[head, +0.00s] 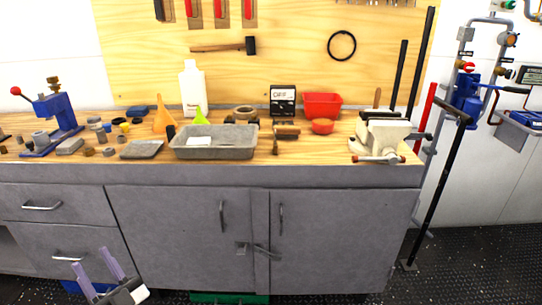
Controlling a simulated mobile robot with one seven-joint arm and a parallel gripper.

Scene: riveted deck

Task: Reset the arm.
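My gripper (90,258) shows at the bottom left of the head view, in front of the lower drawer of the grey workbench. Its two pale purple fingers point up and stand apart, with nothing visible between them. The white part of my wrist shows below the fingers, cut by the bottom edge of the picture. The rest of my arm is out of view.
The workbench (130,172) carries a grey tray (213,151), a blue press (55,113), a red bin (322,102), a white bottle (192,90) and a vise (384,138). A black bar (440,190) leans at right. Dark floor (460,265) lies clear at lower right.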

